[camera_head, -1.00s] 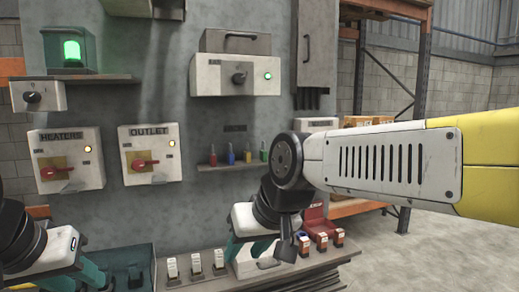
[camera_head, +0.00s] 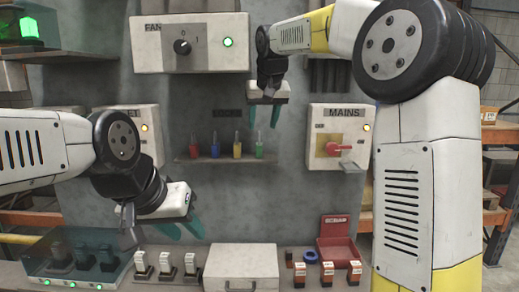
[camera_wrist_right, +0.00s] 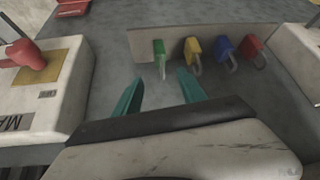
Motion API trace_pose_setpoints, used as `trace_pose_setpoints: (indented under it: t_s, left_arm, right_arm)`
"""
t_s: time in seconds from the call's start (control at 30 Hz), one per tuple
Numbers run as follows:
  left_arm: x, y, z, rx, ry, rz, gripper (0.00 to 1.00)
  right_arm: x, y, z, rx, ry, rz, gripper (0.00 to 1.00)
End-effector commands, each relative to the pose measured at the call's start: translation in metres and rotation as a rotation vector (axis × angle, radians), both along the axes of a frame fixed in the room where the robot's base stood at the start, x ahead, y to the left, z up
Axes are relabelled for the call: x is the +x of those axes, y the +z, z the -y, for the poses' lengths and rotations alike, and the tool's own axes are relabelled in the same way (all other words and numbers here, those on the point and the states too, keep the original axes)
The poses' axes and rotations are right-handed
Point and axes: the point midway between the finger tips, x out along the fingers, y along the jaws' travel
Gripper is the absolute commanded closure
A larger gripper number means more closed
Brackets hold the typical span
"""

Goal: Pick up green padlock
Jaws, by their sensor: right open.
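The green padlock (camera_head: 259,150) hangs at the right end of a row on a small wall shelf. It also shows in the right wrist view (camera_wrist_right: 159,50), just beyond the fingertips. Beside it hang a yellow padlock (camera_head: 237,150), a blue padlock (camera_head: 215,150) and a red padlock (camera_head: 195,150). My right gripper (camera_head: 264,122) is open and empty, above and close to the green padlock. In the right wrist view its teal fingers (camera_wrist_right: 159,80) are apart, with the padlock ahead between their lines. My left gripper (camera_head: 184,232) looks open and empty at lower left.
The MAINS box (camera_head: 342,112) with a red switch stands right of the shelf (camera_head: 225,159). The FAN box (camera_head: 190,57) is above. A white case (camera_head: 242,265) and a red holder (camera_head: 337,235) sit on the lower bench.

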Motion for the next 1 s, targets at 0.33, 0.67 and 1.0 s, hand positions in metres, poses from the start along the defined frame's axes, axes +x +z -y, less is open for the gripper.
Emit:
trace_pose_setpoints:
  t_s: [0.33, 0.67, 1.0]
  left_arm:
    - [0.000, 0.000, 0.000, 0.000, 0.000, 0.000, 0.64]
    - [0.000, 0.000, 0.000, 0.000, 0.000, 0.000, 0.64]
    - [0.000, 0.000, 0.000, 0.000, 0.000, 0.000, 0.64]
  right_arm:
    - [0.019, -0.028, -0.005, -0.002, 0.000, -0.001, 0.52]
    - [0.042, -0.063, -0.010, -0.002, 0.000, -0.001, 0.52]
    - [0.043, -0.063, -0.010, -0.001, 0.001, 0.000, 0.79]
